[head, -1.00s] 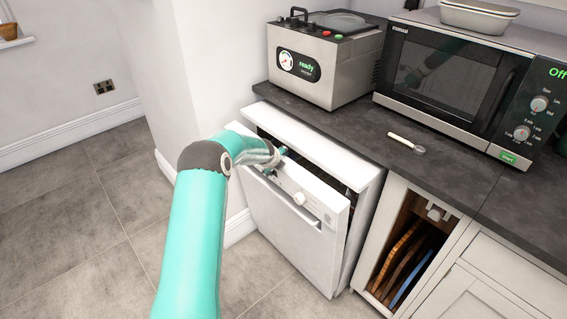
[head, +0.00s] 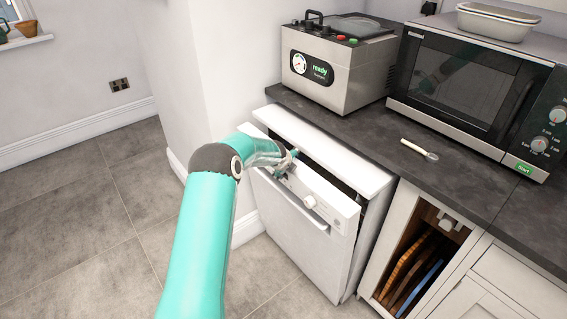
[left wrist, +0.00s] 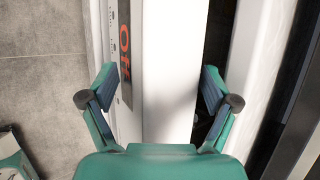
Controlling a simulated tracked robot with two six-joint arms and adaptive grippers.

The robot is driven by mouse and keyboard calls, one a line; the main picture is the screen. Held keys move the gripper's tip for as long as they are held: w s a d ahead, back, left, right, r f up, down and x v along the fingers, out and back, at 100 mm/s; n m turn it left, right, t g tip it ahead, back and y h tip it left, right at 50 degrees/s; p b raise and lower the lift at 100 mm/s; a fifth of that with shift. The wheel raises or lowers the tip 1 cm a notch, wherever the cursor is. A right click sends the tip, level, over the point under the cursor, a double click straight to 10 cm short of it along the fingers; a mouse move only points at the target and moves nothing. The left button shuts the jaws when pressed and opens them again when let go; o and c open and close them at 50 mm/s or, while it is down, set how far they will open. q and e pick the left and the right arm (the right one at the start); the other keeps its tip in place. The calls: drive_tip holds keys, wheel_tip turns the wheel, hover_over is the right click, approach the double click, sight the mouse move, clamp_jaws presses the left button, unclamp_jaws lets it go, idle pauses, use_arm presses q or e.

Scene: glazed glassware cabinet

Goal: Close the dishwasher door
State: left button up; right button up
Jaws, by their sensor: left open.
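The white dishwasher door (head: 300,232) is slightly ajar, its top tilted out from under the white top panel (head: 335,152). A narrow dark gap shows between them. My left gripper (head: 290,158) is at the door's upper edge, near its left end. In the left wrist view my left gripper (left wrist: 160,85) is open, with one finger on each side of the door's top edge (left wrist: 168,65). The dark gap is by the right finger. I cannot tell whether the fingers touch the door. A red-lit display (left wrist: 125,52) shows on the door's front. My right gripper is out of view.
A dark worktop (head: 390,140) runs above, holding a steel machine (head: 340,65), a microwave (head: 470,85) and a small spoon-like utensil (head: 420,149). An open rack of boards (head: 415,265) stands right of the dishwasher. The tiled floor at left is clear.

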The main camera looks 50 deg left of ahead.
use_arm(q)
drive_tip(key=v, duration=1.1)
drive_tip(key=shift+s, duration=0.15)
